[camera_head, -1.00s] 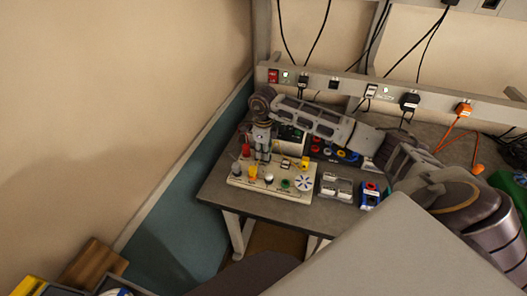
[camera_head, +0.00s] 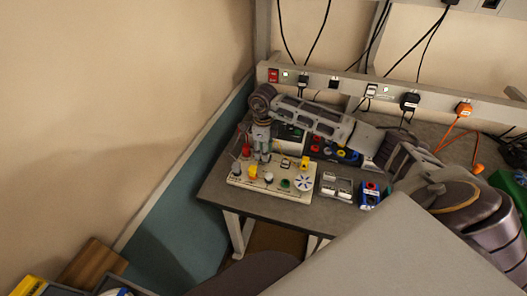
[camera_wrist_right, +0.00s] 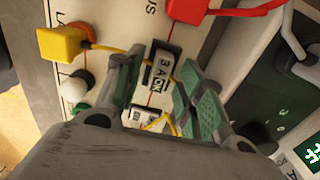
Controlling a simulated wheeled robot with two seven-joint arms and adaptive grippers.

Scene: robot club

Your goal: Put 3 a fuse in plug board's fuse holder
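The plug board (camera_head: 238,182) is a cream panel at the front left of the grey table, carrying coloured posts and leads. My right gripper (camera_head: 263,157) points down over its back half. My left gripper is not in view.
A yellow plug (camera_wrist_right: 62,43) and a red plug (camera_wrist_right: 187,10) with leads sit close to the fingers. A grey tray (camera_head: 336,187) and a blue box (camera_head: 369,196) stand right of the board. A power strip (camera_head: 430,104) runs along the wall behind.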

